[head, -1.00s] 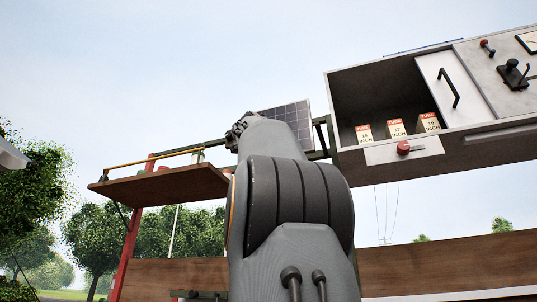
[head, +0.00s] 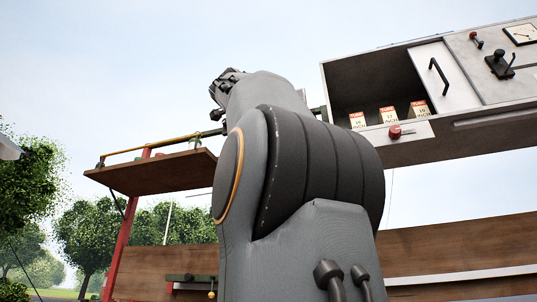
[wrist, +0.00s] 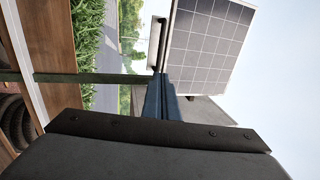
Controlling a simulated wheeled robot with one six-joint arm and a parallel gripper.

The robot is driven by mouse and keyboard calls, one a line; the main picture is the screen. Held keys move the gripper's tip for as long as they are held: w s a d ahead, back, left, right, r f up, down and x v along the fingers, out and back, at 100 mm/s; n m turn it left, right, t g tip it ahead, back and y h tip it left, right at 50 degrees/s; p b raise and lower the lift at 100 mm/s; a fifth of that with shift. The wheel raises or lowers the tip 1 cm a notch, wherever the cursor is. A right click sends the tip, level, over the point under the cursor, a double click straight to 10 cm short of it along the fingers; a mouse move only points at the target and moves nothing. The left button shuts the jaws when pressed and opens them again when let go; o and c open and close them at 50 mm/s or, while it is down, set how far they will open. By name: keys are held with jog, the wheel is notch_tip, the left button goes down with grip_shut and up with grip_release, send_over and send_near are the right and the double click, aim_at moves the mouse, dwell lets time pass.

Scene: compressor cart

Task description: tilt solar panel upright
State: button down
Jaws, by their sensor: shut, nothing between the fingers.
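The solar panel (wrist: 208,42), a dark gridded sheet with a pale frame, shows in the upper right of the wrist view. In the head view it is hidden behind my arm. My gripper (wrist: 159,84) is shut and empty, its bluish fingers reaching toward the panel's lower edge. The fingertips appear close to that edge, but I cannot tell whether they touch it. The panel's exact tilt is unclear from this angle. In the head view the fingertips cannot be made out beyond my raised wrist.
An open metal cabinet (head: 345,85) with boxed tubes (head: 388,114) and a red knob (head: 395,131) stands to the right. A wooden shelf (head: 160,172) with a yellow rail is at left. A green bar (wrist: 80,77) crosses the wrist view beside my fingers. Open sky lies above.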

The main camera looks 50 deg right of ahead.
jog(key=shift+b+v, duration=0.4)
jog(key=shift+v, duration=1.35)
